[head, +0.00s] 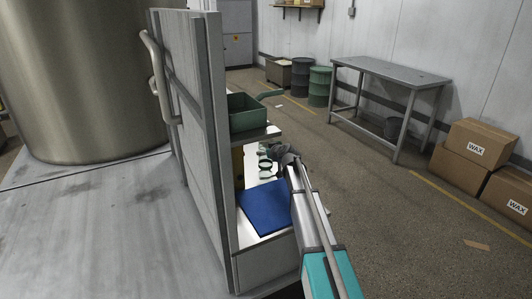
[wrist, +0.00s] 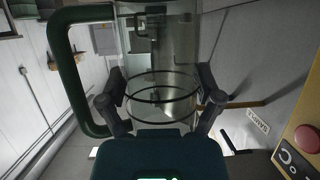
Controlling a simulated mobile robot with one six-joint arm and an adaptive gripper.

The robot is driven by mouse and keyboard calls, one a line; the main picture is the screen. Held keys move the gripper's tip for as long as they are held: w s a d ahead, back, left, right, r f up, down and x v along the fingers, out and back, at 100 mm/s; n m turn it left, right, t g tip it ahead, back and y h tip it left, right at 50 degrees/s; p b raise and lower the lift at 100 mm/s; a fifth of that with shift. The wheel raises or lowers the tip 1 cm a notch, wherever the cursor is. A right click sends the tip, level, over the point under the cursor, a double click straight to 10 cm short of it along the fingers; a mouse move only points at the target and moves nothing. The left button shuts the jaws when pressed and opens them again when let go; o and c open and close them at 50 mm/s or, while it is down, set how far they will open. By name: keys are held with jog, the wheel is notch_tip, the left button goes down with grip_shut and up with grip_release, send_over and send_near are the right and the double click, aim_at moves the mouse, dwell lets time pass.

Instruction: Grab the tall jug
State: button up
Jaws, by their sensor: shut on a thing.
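The tall jug is clear, with dark rings around its body and a green handle. It fills the middle of the wrist view (wrist: 165,85), with its handle on the left. The fingers of my gripper (wrist: 160,108) press on the jug from both sides. In the head view, my gripper (head: 284,156) reaches into the open cabinet, between its upper and lower shelves. There the jug is mostly hidden, and only small dark green shapes show beside the gripper.
A green bin (head: 250,122) sits on the upper shelf, just above the gripper. A blue mat (head: 264,208) lies on the lower shelf. The cabinet's tall grey panel (head: 200,140) stands close on the left. A metal table (head: 390,73) and wax boxes (head: 478,140) stand right, across open floor.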

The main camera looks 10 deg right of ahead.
jog(key=s+d+r+p, duration=0.2)
jog(key=s+r+p, duration=0.3)
jog(key=s, duration=0.1)
jog(key=s+d+r+p, duration=0.2)
jog(key=s+r+p, duration=0.3)
jog(key=s+r, duration=0.1)
jog(key=shift+s+d, duration=0.25)
jog(key=shift+s, duration=0.4)
